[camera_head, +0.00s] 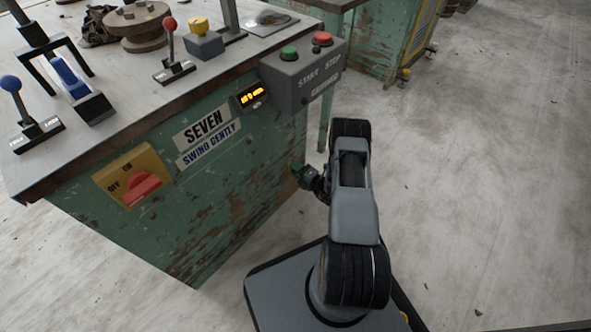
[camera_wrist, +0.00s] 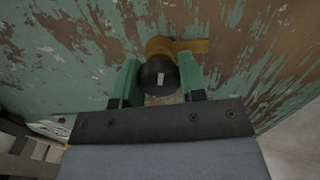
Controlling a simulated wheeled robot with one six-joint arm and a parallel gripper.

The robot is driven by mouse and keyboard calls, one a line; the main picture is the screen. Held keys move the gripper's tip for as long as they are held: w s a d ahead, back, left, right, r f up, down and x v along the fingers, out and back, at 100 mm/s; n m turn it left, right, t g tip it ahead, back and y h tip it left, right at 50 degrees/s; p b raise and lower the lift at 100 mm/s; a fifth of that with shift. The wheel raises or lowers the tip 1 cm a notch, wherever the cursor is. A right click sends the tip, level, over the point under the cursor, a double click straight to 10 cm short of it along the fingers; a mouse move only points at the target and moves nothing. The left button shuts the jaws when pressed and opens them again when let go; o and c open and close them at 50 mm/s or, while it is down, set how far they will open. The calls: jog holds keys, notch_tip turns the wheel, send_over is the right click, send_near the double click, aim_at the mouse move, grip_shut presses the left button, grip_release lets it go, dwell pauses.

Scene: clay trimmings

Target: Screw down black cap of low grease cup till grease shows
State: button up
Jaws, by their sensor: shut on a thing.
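In the wrist view, the black cap (camera_wrist: 158,77) of the grease cup has a pale mark on its face. It sits on a brass-coloured fitting (camera_wrist: 162,47) on the worn green cabinet side. My gripper (camera_wrist: 160,82) has its two green-padded fingers on either side of the cap, shut on it. No grease is visible around the cap. In the head view, my gripper (camera_head: 300,172) reaches the low right part of the cabinet front; the cap is hidden there.
Open concrete floor (camera_head: 470,180) lies to the right.

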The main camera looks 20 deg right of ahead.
jog(key=shift+m, duration=0.5)
dwell(0.3)
jog(key=o, duration=0.9)
jog(key=shift+s+m, duration=0.1)
jog(key=shift+m, duration=0.2)
jog(key=shift+p+v, duration=1.85)
jog(key=shift+v, duration=4.95)
